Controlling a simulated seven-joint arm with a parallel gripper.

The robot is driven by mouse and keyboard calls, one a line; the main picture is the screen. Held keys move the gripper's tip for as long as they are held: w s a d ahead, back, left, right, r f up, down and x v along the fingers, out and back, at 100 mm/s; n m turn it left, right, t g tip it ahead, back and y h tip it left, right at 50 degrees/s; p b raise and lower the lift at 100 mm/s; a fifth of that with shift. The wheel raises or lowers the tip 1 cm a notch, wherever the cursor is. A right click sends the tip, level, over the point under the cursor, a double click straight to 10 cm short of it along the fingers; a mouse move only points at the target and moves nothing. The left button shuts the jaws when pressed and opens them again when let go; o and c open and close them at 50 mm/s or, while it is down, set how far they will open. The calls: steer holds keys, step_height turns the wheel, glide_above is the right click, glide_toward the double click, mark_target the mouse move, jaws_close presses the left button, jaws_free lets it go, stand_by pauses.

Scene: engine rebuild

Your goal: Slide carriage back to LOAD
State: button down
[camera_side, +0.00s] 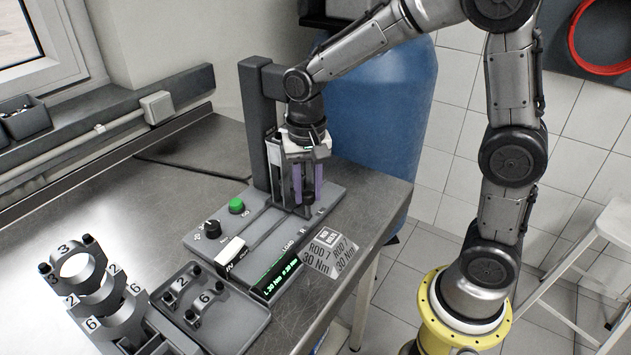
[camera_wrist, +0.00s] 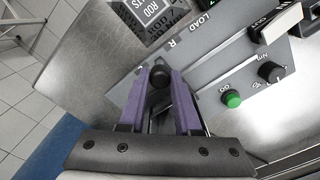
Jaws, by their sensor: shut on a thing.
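The grey press station (camera_side: 190,240) stands on the steel bench, with a dark upright column (camera_side: 252,95) at its back. My gripper (camera_side: 307,190) points down at the column end of the station. In the wrist view its purple fingers (camera_wrist: 160,88) are closed around a round black knob (camera_wrist: 160,75), which I take to be the carriage handle. The carriage itself is mostly hidden behind my fingers.
The station carries a green button (camera_side: 237,206), a black dial (camera_side: 212,229), a white lever (camera_side: 229,250) and a lit display (camera_side: 280,275). A label card (camera_side: 325,252) lies at the bench edge. A tray (camera_side: 240,318) holds two caps; numbered rods (camera_side: 125,325) stand left.

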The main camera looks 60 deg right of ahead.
steer(key=a, duration=1.2)
steer(key=shift+a+r, duration=0.1)
steer(key=shift+a, duration=0.15)
steer(key=c, duration=0.6)
jaws_free()
step_height(320, 180, up, 14)
